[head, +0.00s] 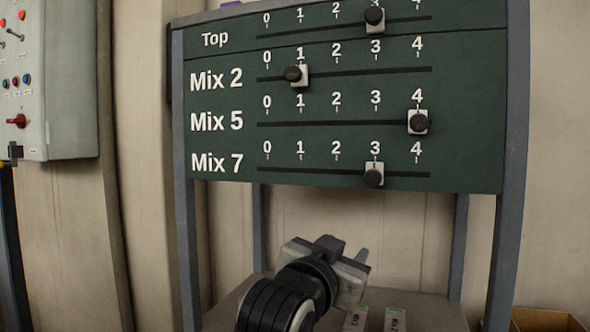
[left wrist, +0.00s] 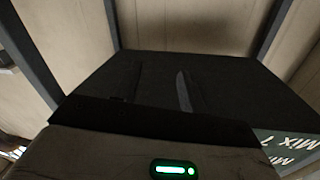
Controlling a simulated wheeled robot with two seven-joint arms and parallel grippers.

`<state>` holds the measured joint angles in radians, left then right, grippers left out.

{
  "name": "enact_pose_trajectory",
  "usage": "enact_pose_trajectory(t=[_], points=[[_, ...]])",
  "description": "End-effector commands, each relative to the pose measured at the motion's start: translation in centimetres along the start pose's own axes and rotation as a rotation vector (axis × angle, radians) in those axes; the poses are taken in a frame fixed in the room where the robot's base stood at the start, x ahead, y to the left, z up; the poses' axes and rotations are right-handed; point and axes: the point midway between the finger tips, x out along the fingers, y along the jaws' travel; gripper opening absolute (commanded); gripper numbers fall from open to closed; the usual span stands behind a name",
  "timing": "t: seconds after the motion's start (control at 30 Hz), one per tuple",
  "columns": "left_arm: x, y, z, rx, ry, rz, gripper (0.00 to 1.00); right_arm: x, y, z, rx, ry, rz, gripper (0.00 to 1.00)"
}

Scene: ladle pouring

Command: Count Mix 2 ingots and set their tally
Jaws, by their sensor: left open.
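The green tally board (head: 225,145) fills the upper middle of the head view. The Mix 2 slider knob (head: 295,74) is at 1. The Top knob (head: 374,16) is at 3, the Mix 5 knob (head: 419,121) at 4 and the Mix 7 knob (head: 374,177) at 3. My left gripper (head: 352,260) is open, below the board and apart from the knobs. My right gripper is out of view.
A dark shelf (head: 432,312) lies under the board, with small pale pieces (head: 395,319) partly in view. Grey posts (head: 508,180) frame the board. A control panel (head: 70,80) hangs at the left. A tan box (head: 545,321) shows at lower right.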

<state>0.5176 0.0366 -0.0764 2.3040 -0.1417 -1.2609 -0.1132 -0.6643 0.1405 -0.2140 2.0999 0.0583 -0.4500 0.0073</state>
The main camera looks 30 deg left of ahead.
Motion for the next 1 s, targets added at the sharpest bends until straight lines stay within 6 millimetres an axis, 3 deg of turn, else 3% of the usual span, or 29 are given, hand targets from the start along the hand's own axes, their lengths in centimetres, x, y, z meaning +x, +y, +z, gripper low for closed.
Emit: enact_pose_trajectory(t=[0.03,0.1,0.2,0.33,0.5,0.67,0.8,1.0], points=[[-1.3,-1.8,-4.0,-0.02,0.074,-0.042,0.42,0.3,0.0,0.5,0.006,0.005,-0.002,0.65],[-3.6,-3.9,-8.4,-0.046,0.141,-0.088,0.42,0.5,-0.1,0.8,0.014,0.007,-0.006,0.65],[-7.5,-6.4,-13.2,-0.091,0.227,-0.139,0.42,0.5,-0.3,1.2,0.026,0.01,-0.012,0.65],[-12.2,-8.5,-16.9,-0.146,0.311,-0.175,0.42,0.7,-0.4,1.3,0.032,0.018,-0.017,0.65],[-15.8,-9.8,-18.7,-0.187,0.366,-0.19,0.42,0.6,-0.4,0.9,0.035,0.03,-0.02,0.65],[-15.8,-10.2,-19.6,-0.196,0.371,-0.191,0.42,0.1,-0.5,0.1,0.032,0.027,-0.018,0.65],[-14.2,-10.6,-20.5,-0.194,0.366,-0.19,0.42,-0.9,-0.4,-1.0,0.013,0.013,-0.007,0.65],[-11.6,-11.2,-21.6,-0.194,0.365,-0.19,0.42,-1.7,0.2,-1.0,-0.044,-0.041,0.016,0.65]])
